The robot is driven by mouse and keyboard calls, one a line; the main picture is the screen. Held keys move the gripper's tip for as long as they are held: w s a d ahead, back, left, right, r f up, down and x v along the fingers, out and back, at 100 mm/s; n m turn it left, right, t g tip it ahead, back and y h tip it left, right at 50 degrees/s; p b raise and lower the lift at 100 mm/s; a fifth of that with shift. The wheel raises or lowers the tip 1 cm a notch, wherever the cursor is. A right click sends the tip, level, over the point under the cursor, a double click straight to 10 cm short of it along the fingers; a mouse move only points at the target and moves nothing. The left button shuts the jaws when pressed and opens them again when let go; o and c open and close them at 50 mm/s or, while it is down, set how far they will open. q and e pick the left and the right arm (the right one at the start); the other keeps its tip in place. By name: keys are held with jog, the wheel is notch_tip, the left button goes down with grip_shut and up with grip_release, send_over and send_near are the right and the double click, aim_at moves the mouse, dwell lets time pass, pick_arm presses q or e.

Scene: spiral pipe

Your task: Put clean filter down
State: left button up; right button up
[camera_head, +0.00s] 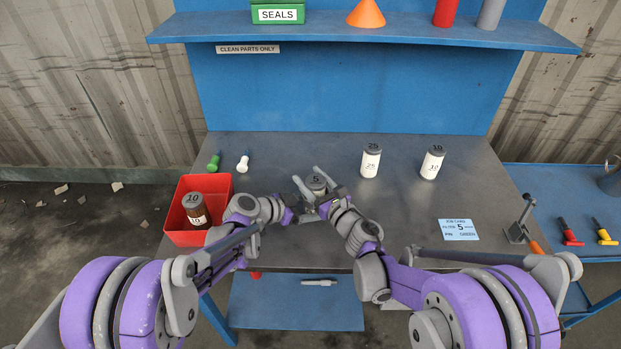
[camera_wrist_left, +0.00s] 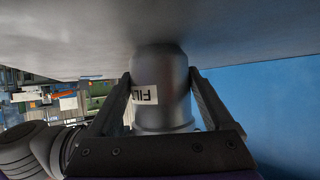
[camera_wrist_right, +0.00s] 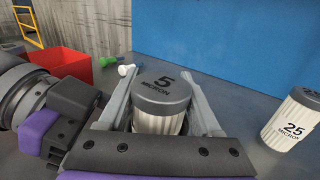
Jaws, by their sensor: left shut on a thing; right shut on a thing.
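The clean filter, a white pleated cylinder with a grey cap marked 5 MICRON (camera_wrist_right: 162,92), is between the fingers of my right gripper (camera_wrist_right: 165,100). In the head view its cap (camera_head: 316,181) shows near the middle of the bench; its base is hidden, so I cannot tell whether it touches the bench. My right gripper (camera_head: 309,178) is shut on it. My left gripper (camera_wrist_left: 162,95) is shut on a grey cylinder (camera_wrist_left: 172,85) with a white label reading FIL, upside down in the left wrist view. In the head view the grippers mostly hide that cylinder.
A red bin (camera_head: 180,232) holding a brown 10 filter (camera_head: 196,209) stands left. A 25 filter (camera_head: 370,161) and a 10 filter (camera_head: 432,162) stand back right. A green tool (camera_head: 214,161) and a white tool (camera_head: 244,161) lie back left. A blue card (camera_head: 459,230) lies right.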

jog(key=shift+f, duration=0.25)
jog(key=shift+f, duration=0.25)
jog(key=o, duration=1.4)
jog(key=shift+r, duration=0.15)
